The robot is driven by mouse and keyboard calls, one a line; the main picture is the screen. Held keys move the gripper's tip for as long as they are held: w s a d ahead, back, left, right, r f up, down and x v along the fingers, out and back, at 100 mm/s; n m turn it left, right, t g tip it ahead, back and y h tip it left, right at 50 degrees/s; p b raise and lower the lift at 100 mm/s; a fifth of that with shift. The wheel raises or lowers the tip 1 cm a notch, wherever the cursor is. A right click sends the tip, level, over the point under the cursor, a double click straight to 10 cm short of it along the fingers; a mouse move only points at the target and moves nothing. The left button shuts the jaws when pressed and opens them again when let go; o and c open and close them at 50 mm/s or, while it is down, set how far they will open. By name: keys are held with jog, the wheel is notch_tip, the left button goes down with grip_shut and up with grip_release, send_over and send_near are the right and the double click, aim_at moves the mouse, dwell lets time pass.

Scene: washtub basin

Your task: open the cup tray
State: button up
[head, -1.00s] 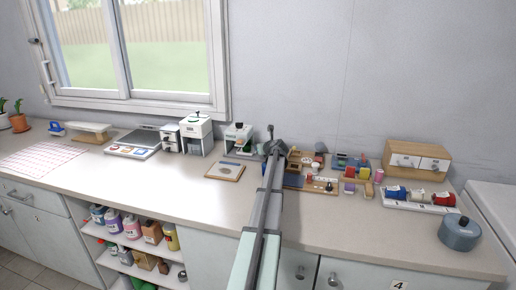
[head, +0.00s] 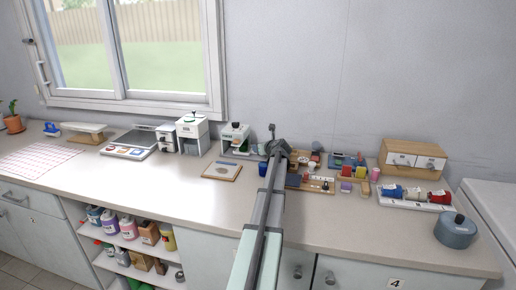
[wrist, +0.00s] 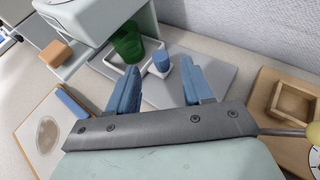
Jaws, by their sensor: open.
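The cup tray appears to be the white, rimmed tray (wrist: 104,66) at the foot of a pale machine (wrist: 95,22) in the wrist view. A green cup (wrist: 127,42) stands at it. A small blue cylinder (wrist: 162,61) sits on a white piece at the tray's right side; I cannot tell whether it is a knob. My gripper (wrist: 159,68) is open, its two blue fingers apart with the cylinder showing between and beyond their tips. Nothing is held. In the head view the machine (head: 235,138) stands left of my gripper (head: 278,147), and the tray is hard to make out.
A wooden board with a pale disc (wrist: 44,136) lies left in the wrist view, a wooden box (wrist: 293,102) right. A grey flat sheet (wrist: 215,85) lies beneath the fingers. In the head view small coloured items crowd the counter right of my arm; the front left counter (head: 150,195) is clear.

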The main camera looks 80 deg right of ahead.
jog(key=v, duration=0.8)
jog(key=shift+s+a+r, duration=0.15)
jog(key=shift+a, duration=0.1)
